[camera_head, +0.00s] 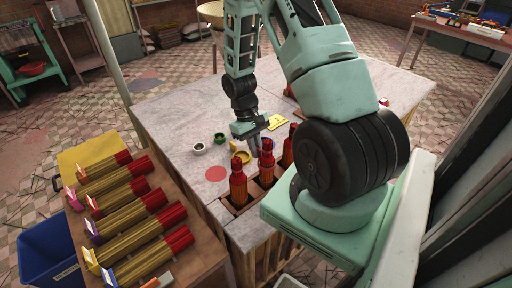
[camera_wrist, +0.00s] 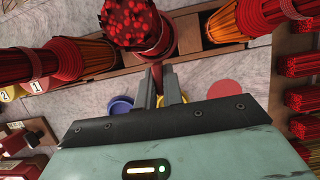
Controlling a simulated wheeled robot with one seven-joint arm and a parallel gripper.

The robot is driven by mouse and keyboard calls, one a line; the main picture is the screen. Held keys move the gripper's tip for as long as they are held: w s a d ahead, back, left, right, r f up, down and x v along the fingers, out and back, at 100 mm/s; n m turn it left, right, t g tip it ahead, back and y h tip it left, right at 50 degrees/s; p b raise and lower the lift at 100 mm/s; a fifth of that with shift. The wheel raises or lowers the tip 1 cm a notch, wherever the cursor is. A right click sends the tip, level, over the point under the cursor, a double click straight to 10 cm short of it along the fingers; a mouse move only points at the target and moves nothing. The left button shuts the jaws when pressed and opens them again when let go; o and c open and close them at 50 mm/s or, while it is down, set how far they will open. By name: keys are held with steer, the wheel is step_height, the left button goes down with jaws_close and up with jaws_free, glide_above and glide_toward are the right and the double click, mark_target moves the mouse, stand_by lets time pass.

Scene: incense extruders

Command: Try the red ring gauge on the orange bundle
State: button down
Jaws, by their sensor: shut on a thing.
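My gripper (camera_wrist: 160,98) is shut on a narrow red piece (camera_wrist: 157,75), which looks like the handle of the red ring gauge. A red band (camera_wrist: 166,42) at its far end curves close against the middle standing bundle (camera_wrist: 130,22); I cannot tell whether it goes around it. That bundle shows red stick tips from above. In the head view my gripper (camera_head: 252,132) is just above and behind the standing bundles (camera_head: 238,185). Bundles with orange lower parts stand on either side in the wrist view, left (camera_wrist: 88,55) and right (camera_wrist: 225,25). Which one is the orange bundle is unclear.
A yellow ring (camera_head: 243,156), a green ring (camera_head: 219,138) and a pale-rimmed ring (camera_head: 199,148) lie on the marble table (camera_head: 165,125), near a flat red disc (camera_head: 216,174). Several bundles lie on the left side table (camera_head: 200,260). A blue bin (camera_head: 45,250) stands beside it.

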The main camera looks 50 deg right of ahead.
steer(key=shift+f+b, duration=1.25)
steer(key=shift+f, duration=0.7)
steer(key=shift+r, duration=0.15)
stand_by(0.3)
step_height(320, 180, up, 17)
steer(key=p, duration=1.4)
stand_by(1.1)
